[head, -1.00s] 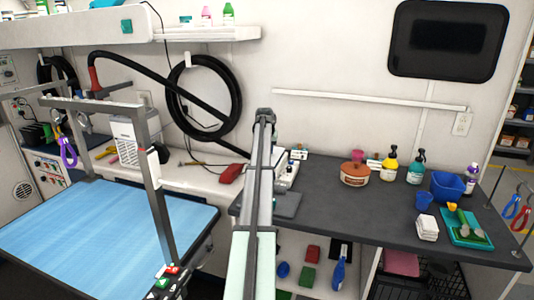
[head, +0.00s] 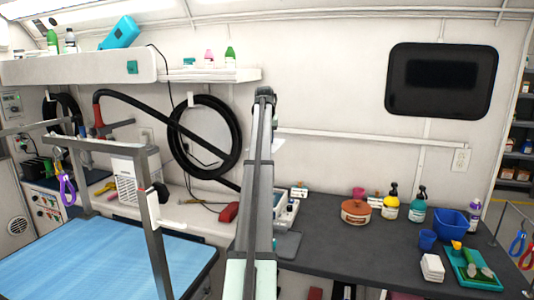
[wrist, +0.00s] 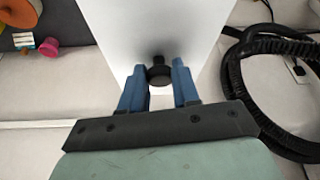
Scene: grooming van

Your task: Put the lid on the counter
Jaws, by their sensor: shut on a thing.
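The lid (wrist: 150,28) is a pale, flat panel with a small black knob (wrist: 159,76) in the wrist view. My gripper (wrist: 158,78) has its blue fingers closed around the knob, and the lid lies beyond the fingertips. In the head view my raised arm hides most of the gripper and lid; a small pale edge beside the arm may be part of the lid, but I cannot tell. The dark grey counter (head: 330,232) runs along the wall to the right of my arm, below the raised end of the arm.
A brown tub (head: 355,212), pump bottles (head: 391,206), a blue bin (head: 450,222), white cloths (head: 432,267) and a green tray (head: 474,270) stand on the counter's right half. Its front middle is clear. A blue grooming table (head: 90,262) with a metal frame is at left.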

